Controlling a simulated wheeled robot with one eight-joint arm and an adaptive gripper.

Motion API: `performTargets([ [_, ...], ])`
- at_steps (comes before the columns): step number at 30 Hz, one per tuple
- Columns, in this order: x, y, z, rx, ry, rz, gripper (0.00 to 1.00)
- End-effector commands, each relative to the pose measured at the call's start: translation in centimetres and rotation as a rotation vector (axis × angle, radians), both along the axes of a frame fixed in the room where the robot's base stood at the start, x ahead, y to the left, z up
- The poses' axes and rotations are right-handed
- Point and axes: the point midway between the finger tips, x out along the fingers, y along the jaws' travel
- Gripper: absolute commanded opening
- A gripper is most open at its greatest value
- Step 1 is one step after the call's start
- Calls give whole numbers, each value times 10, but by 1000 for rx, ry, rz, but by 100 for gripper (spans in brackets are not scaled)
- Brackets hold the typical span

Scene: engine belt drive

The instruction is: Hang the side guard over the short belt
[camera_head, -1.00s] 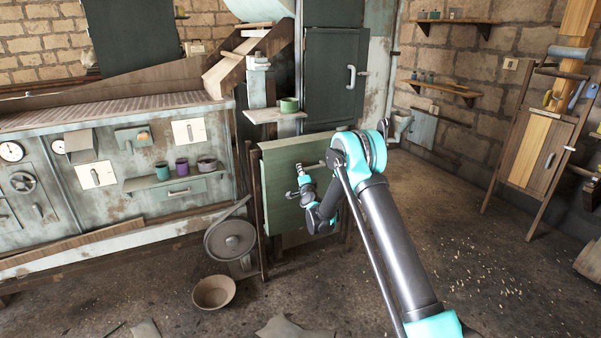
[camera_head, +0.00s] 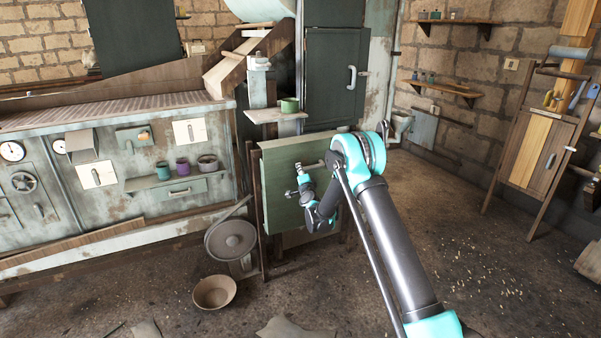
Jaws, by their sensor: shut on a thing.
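A flat green panel, which I take to be the side guard (camera_head: 280,170), stands upright on a dark wooden stand in the middle. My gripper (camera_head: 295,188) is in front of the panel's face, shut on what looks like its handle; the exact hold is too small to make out. My wrist and forearm cover the panel's right part. A belt, probably the short belt (camera_head: 231,213), runs up from a grey wheel (camera_head: 231,241) just left of the panel. The belt's far end is hidden or unclear.
A bowl (camera_head: 214,292) lies on the floor below the wheel. A grey-green bench (camera_head: 60,240) with dials and pots fills the left. A small shelf with a green cup (camera_head: 289,105) is above the panel. A wooden rack (camera_head: 541,150) stands right. The floor between is mostly clear.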

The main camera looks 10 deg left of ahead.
Motion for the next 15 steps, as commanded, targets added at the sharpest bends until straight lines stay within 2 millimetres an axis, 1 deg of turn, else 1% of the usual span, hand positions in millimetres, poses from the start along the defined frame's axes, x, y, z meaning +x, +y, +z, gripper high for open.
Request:
performTargets([
  [15,10,7,1,0,-1,-1,0],
])
